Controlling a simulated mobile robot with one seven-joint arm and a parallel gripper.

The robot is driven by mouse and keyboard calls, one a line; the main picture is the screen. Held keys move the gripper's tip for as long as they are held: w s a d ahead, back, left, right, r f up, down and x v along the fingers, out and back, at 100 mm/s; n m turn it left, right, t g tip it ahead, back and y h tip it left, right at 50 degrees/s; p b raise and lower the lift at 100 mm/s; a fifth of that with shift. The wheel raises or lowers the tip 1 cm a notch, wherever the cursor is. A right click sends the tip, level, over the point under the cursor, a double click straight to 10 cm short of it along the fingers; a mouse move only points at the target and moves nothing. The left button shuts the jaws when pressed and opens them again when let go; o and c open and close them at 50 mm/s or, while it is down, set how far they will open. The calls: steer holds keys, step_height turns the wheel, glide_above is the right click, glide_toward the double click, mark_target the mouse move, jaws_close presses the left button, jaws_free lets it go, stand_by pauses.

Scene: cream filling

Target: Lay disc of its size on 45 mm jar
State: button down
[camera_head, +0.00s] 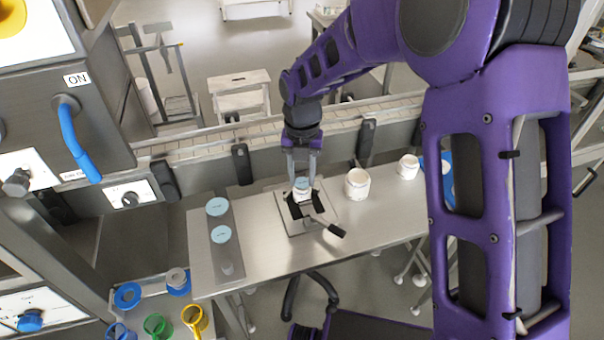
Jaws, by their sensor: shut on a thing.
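My gripper (302,177) points down over the steel table, its two fingers shut on a small pale blue disc (302,184). The disc is at the mouth of a white jar (301,195) held in a dark clamp. I cannot tell whether the disc touches the rim. Two larger pale blue discs (217,206) (221,234) lie on a grey strip at the left of the table. A larger white jar (357,184) and a smaller one (408,167) stand to the right. No size marks are readable.
The clamp has a black-ended handle (336,230) sticking out toward the front right. A conveyor (345,122) runs behind the steel table (270,262). Blue, green and yellow rings and cups (158,326) are at the lower left. The table's front middle is clear.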

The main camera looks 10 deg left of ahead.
steer(key=shift+s+f, duration=0.1)
steer(key=shift+f, duration=0.3)
stand_by(0.5)
steer(key=shift+c, duration=2.1)
jaws_free()
steer(key=shift+d+f, duration=0.1)
steer(key=shift+r, duration=0.65)
step_height(320, 180, up, 16)
steer(key=p, duration=0.1)
steer(key=shift+r, duration=0.15)
